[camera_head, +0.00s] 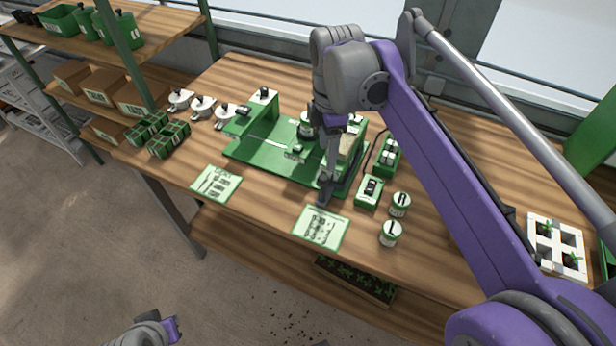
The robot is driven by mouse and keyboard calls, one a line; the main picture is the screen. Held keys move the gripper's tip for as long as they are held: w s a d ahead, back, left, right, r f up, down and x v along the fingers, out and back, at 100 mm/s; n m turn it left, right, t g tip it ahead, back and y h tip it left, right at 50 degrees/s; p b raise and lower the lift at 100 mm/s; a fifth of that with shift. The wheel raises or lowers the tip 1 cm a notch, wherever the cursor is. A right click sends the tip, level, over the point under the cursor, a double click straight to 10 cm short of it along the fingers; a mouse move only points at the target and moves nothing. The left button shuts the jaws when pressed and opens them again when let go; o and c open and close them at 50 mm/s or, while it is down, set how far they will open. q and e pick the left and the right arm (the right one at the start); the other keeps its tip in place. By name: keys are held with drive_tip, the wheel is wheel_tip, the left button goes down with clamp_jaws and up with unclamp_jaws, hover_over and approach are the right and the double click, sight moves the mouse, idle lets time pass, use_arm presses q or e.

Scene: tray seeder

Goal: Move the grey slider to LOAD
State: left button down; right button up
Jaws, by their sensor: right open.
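My right gripper (326,188) comes down over the seeder's front right part. It is open, pointing down at the front edge; whether it touches anything is unclear. I cannot pick out the grey slider or its LOAD mark for sure; my right gripper and wrist cover that part of the seeder. Of my left arm only a grey and purple piece shows at the bottom edge; its fingers are out of view.
A green box with a black switch (369,192) and two round tins (390,233) stand right of the gripper. Two printed cards (217,184) (321,228) lie along the front. A white tray with seedlings (556,247) is far right. Small green crates (168,139) stand left.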

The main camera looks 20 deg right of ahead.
sight(324, 177)
drive_tip(key=shift+n, duration=0.7)
drive_tip(key=f, duration=0.6)
drive_tip(key=w+f+b, duration=0.1)
drive_tip(key=f, duration=0.3)
clamp_jaws()
idle(0.7)
